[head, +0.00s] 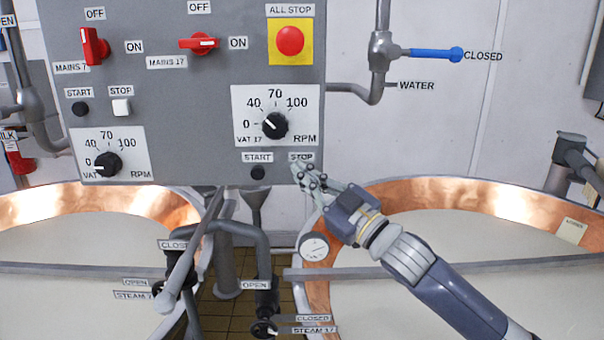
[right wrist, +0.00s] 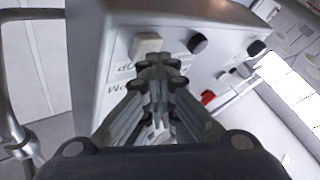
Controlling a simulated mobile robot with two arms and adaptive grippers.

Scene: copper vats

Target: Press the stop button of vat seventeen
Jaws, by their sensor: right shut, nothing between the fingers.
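The grey control panel (head: 180,100) hangs over the vats. Its vat 17 section has a dial (head: 274,124), a black start button (head: 258,172) and a STOP label (head: 301,156). My right gripper (head: 303,172) is shut and empty, its fingertips just below that label. In the head view the fingers cover the stop button. In the right wrist view a pale square button, the stop button (right wrist: 147,44), shows just beyond the fingertips (right wrist: 160,66), with the black start button (right wrist: 197,43) beside it. I cannot tell whether the fingertips touch it. My left gripper is out of view.
Vat 7's white stop button (head: 121,107), the red mains 17 switch (head: 199,43) and the red all-stop button (head: 290,41) are on the same panel. A copper vat (head: 440,196) stands below my right arm. Steam pipes (head: 228,262) rise between the vats.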

